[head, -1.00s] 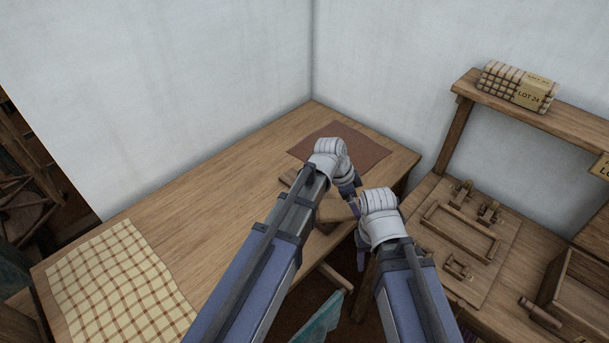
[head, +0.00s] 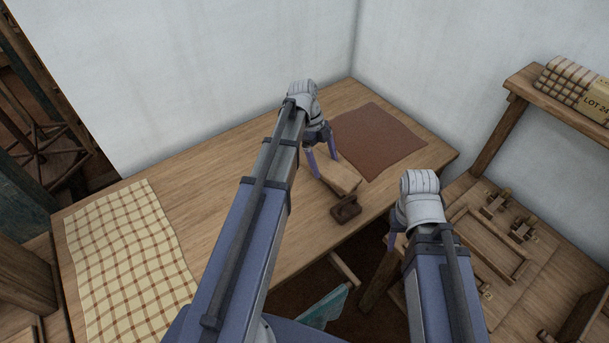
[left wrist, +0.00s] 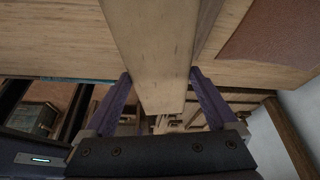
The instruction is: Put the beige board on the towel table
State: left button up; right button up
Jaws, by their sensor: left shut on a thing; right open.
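The beige board (head: 340,176) is held in my left gripper (head: 320,160), over the front right part of the wooden towel table (head: 225,150). In the left wrist view the pale board (left wrist: 152,50) runs between the two purple fingers (left wrist: 160,95). I cannot tell whether the board touches the tabletop. My left arm hides part of the table. My right gripper (head: 392,240) is open, to the right of the table's front edge and apart from the board; its fingers are mostly hidden by its wrist.
A checked cloth (head: 130,255) lies at the table's left end, and a flat brown mat (head: 380,140) at its back right. A small dark wooden piece (head: 345,208) sits beside the board near the front edge. A bench with wooden fittings (head: 500,225) stands at right.

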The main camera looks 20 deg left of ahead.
pick_arm(q)
jog(key=s+a+m+g, duration=0.1)
jog(key=s+a+m, duration=0.15)
jog(key=a, duration=0.45)
jog(key=b, duration=0.7)
send_over(303, 190)
jog(key=a, duration=0.1)
jog(key=f, duration=0.6)
jog(key=shift+w+f, duration=0.3)
jog(key=shift+f, duration=0.1)
jog(key=shift+f, duration=0.15)
notch_tip(303, 190, down, 3)
jog(key=b, duration=0.3)
jog(key=shift+f, duration=0.2)
jog(key=shift+f+b, duration=0.2)
jog(key=shift+b, duration=0.15)
jog(key=o, duration=1.2)
jog(key=shift+r, duration=0.15)
